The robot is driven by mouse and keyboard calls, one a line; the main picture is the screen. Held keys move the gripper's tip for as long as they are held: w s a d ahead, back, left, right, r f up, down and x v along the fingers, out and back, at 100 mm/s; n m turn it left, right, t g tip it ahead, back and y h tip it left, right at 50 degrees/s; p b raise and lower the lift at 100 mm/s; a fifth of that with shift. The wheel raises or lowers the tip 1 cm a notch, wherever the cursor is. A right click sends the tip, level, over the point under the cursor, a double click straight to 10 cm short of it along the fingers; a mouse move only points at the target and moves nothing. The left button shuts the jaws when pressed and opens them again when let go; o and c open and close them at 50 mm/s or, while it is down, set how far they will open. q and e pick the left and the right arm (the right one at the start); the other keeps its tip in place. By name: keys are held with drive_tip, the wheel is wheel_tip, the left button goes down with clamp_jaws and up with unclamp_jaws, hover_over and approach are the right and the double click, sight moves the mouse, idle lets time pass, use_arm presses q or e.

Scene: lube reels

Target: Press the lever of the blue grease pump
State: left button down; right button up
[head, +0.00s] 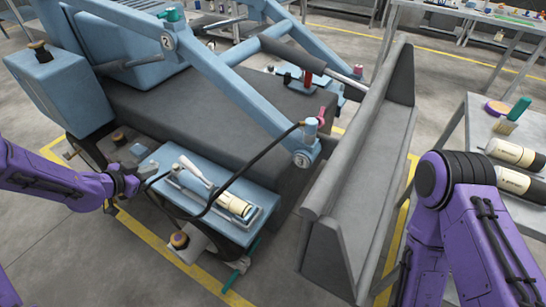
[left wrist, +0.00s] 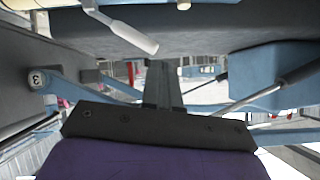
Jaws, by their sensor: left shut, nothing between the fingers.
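The blue grease pump (head: 262,215) is a blue box low on the front of the machine. A cream cylinder (head: 234,203) lies on its top, with a pale lever (head: 194,171) slanting up beside it toward the upper left. A black hose runs from it up to the blue arm. The lever (left wrist: 132,32) also shows in the left wrist view, above and left of the fingertips. My left gripper (head: 139,174) is shut and empty, just left of the pump and apart from the lever. Its closed fingers (left wrist: 161,72) show in the left wrist view. My right gripper is out of view.
A long grey bucket (head: 355,180) stands right of the pump. Blue machine arms (head: 235,90) rise behind it. A grey table (head: 475,130) at the right holds cream cylinders (head: 512,154) and a brush (head: 513,115). Open floor (head: 75,230) lies at front left.

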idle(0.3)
use_arm(q)
drive_tip(key=s+d+f+n+g+y, duration=0.2)
drive_tip(key=s+d+f+n, duration=0.6)
drive_tip(key=f, duration=0.4)
drive_tip(key=s+f+n+g+y, duration=0.2)
drive_tip(key=s+f+n, duration=0.1)
drive_tip(key=s, duration=0.9)
drive_tip(key=s+d+f+n+g+y, duration=0.1)
drive_tip(key=s+f+n+g+y, duration=0.1)
drive_tip(key=s, duration=1.1)
wheel_tip(320, 180, down, 3)
drive_tip(key=shift+s+d+r+n+g+y, duration=0.2)
drive_tip(key=shift+s+d+n+g+y, duration=0.15)
drive_tip(key=shift+g+y, duration=0.35)
